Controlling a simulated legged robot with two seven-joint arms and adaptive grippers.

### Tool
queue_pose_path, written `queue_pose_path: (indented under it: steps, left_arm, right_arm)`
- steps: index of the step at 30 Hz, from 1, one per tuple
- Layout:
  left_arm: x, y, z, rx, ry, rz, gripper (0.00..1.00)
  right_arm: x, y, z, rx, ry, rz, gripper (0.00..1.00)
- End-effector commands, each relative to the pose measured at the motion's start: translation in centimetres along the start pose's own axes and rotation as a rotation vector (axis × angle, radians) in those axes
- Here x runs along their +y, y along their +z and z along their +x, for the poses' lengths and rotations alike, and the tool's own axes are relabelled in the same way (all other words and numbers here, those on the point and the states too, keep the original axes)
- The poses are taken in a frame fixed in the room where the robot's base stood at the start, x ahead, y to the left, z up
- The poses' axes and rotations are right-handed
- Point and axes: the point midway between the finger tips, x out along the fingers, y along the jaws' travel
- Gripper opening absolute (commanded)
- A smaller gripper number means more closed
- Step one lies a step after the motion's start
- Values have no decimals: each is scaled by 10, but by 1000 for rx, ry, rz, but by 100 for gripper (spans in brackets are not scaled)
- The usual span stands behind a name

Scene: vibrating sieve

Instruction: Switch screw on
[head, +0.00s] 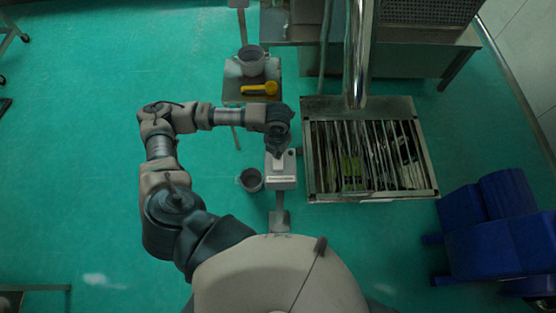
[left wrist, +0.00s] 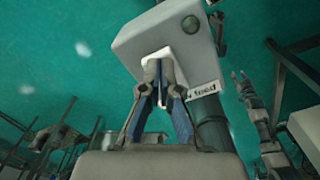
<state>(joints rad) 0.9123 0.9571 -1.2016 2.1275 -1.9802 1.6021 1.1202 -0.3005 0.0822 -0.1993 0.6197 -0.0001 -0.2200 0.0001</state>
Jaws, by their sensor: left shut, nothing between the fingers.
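A small light grey control box (head: 282,175) stands on a pole in front of me in the head view. A white switch plate (left wrist: 176,53) sits lower on that face. My left gripper (head: 279,151) is at the box's far side. In the left wrist view its fingertips (left wrist: 163,66) are together in front of the plate and hide the switch's middle. I cannot tell whether they touch it. A partly covered label (left wrist: 204,90) is beside them.
A metal sieve tray with bars (head: 370,155) lies right of the box. A grey pot (head: 251,180) is just left of it. Another pot (head: 251,60) and a yellow object (head: 260,89) are on a far stand. The left floor is mostly clear.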

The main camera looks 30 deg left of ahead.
Motion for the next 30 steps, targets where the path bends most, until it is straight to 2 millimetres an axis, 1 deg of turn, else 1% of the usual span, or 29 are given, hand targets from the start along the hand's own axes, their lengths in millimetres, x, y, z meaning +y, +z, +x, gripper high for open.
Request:
queue_pose_path:
  steps: [7, 13, 30]
  left_arm:
    - [0, 0, 5, 1, 0, 0, 0]
    - [0, -1, 0, 3, 0, 1, 0]
    - [0, 0, -50, 0, -1, 1, 0]
  right_arm:
    - [-1, 0, 4, 0, -1, 1, 41]
    - [-3, -1, 1, 1, -3, 2, 41]
    - [-3, -4, -27, 3, -4, 1, 41]
